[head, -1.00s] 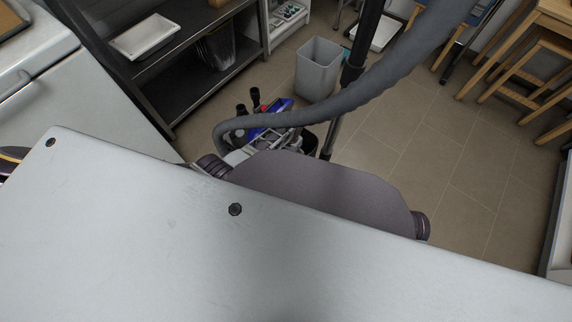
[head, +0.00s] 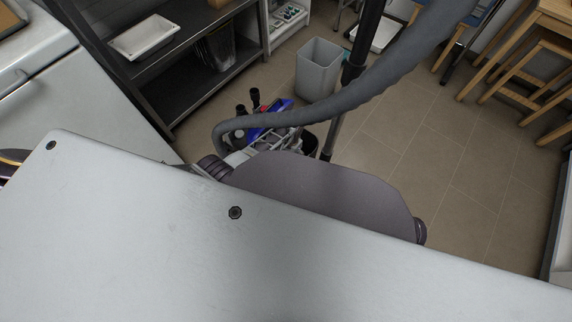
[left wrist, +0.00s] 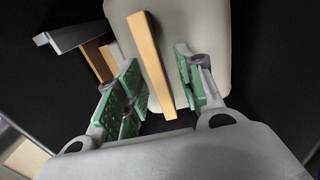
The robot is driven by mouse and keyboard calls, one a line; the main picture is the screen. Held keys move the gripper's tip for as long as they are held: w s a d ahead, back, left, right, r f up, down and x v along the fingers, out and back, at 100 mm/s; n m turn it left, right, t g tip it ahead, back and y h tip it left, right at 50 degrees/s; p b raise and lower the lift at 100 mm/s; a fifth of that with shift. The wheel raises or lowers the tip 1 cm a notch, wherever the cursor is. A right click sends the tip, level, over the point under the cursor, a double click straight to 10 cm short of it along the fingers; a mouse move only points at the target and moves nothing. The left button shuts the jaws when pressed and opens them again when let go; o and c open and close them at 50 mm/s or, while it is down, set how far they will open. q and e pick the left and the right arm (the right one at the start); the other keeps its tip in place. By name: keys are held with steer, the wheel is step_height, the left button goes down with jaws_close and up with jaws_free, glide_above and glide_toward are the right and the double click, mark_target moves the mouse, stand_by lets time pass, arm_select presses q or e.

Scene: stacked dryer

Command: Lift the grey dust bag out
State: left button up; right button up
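I cannot make out the grey dust bag for certain in either view. In the left wrist view my left gripper (left wrist: 158,62) has its green-padded fingers spread apart. A wooden bar (left wrist: 152,65) shows between the fingers, with gaps on both sides. It lies across a light grey rounded panel (left wrist: 210,30); I cannot tell what this panel belongs to. Neither gripper shows in the head view, where a large white surface fills the front.
A thick grey hose (head: 345,100) crosses the head view. Behind it are a blue item (head: 268,118) with black and red parts, a grey bin (head: 318,68), and a dark shelf (head: 180,92) with a white tray (head: 145,37). Wooden stools (head: 530,75) stand right.

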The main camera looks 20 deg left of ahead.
arm_select(q)
steer(key=shift+f, duration=0.15)
jaws_close()
stand_by(0.4)
